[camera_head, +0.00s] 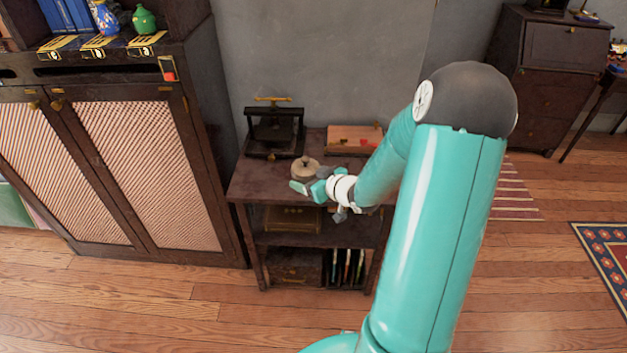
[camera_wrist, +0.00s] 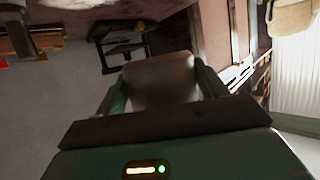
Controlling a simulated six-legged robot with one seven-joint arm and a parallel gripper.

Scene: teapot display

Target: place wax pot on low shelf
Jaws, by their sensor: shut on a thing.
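The wax pot (camera_head: 305,167) is a small beige lidded pot with a knob, at the end of my gripper (camera_head: 303,186) in the head view. In the wrist view a smooth, shaded grey-brown body, which I take for the pot (camera_wrist: 160,78), sits between the two fingers of my gripper (camera_wrist: 162,85), which is shut on it. The low shelf (camera_head: 250,187) is a dark wooden unit against the wall. The pot shows over its top, and I cannot tell whether it touches the wood. My gripper hides part of the pot.
A black press (camera_head: 273,132) and a reddish box (camera_head: 353,139) stand at the back of the unit's top. A brass-coloured box (camera_head: 292,218) sits on its middle level. A tall cabinet (camera_head: 125,160) stands close on the left. The top's front left is bare.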

